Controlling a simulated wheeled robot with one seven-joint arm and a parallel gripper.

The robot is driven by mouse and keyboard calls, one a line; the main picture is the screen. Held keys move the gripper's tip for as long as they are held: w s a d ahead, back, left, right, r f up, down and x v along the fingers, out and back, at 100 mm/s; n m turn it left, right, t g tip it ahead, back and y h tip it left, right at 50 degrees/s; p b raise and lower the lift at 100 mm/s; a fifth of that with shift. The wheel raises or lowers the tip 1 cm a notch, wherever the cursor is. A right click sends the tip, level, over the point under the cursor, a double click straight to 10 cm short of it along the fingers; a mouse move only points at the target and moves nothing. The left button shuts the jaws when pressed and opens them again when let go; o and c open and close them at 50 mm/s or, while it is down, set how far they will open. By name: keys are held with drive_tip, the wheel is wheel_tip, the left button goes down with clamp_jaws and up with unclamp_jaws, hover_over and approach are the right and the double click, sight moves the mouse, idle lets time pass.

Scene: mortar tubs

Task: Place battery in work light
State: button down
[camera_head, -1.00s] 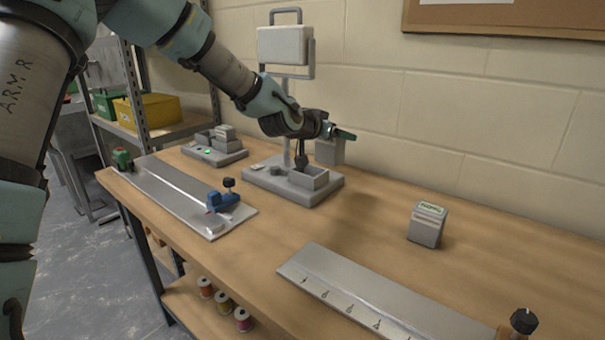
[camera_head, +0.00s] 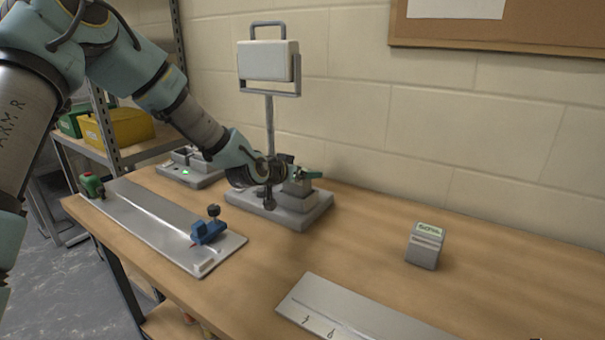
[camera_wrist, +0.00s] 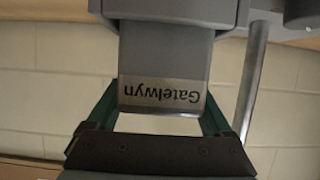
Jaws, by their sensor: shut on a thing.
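The work light (camera_head: 268,62) stands on a grey base (camera_head: 262,208) near the wall, its lamp head on a thin pole. My gripper (camera_head: 308,175) is shut on a grey battery (camera_head: 298,187), down at the right part of the light's base, where the socket is. In the wrist view the battery (camera_wrist: 165,60) sits between the green fingers, with a "Gatelwyn" label upside down. The battery hides the socket, and I cannot tell whether it is fully seated.
A second grey battery (camera_head: 425,247) with a green-marked top stands to the right. A charger (camera_head: 190,172) with a green light is behind my arm.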

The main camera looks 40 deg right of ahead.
drive_tip(key=shift+f, duration=0.6)
drive_tip(key=shift+f, duration=0.15)
unclamp_jaws()
drive_tip(key=b+v, duration=0.3)
drive_tip(key=v, duration=0.9)
drive_tip(key=shift+a, duration=0.1)
